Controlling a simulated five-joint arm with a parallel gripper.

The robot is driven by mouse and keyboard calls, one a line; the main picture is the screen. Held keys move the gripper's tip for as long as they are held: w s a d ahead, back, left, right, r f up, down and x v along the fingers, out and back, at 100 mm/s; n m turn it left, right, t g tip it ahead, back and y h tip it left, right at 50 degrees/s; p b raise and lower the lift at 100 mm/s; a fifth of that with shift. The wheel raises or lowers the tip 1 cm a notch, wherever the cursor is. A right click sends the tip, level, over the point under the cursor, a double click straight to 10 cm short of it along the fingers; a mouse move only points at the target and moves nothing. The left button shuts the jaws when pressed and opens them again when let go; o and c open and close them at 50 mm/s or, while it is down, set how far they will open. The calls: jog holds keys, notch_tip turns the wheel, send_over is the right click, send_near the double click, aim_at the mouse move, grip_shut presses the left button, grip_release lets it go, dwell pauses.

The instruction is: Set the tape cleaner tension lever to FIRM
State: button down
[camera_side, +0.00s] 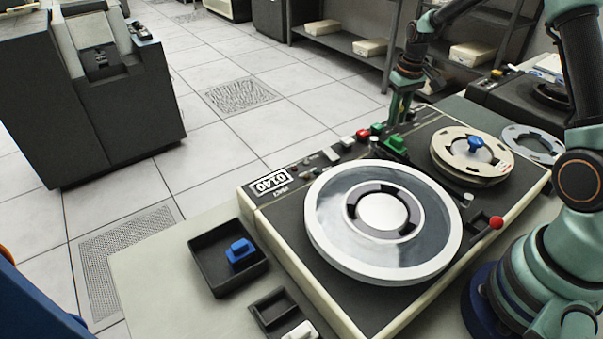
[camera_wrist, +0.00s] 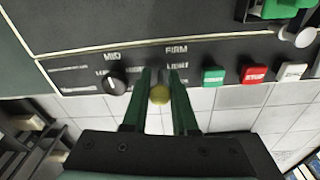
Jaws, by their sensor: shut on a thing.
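In the wrist view, the lever's yellow round knob (camera_wrist: 159,94) sits between the two green fingers of my gripper (camera_wrist: 159,84), which are shut on it. The knob is at the edge of the black deck panel, below the printed FIRM label (camera_wrist: 176,50); smaller lettering under FIRM is partly hidden by a finger. The lever's shaft and pointer are hidden, so its exact setting cannot be told. In the side view, my gripper (camera_side: 396,112) reaches down at the far edge of the tape deck (camera_side: 425,140), and the lever is hidden there.
A black rotary knob (camera_wrist: 116,84) stands left of the fingers, by a MID label. Green (camera_wrist: 213,76), red (camera_wrist: 254,74) and white (camera_wrist: 291,71) buttons lie to the right. A large reel (camera_side: 320,212) and a smaller reel (camera_side: 440,152) sit on the deck.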

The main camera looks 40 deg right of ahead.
jog(key=shift+s+a+t+h, duration=0.1)
jog(key=shift+s+t+h, duration=0.2)
jog(key=shift+t, duration=0.4)
jog(key=c, duration=0.7)
grip_release()
jog(key=shift+c, duration=0.2)
jog(key=shift+r, duration=0.1)
jog(key=v, duration=1.2)
jog(key=shift+o, duration=0.2)
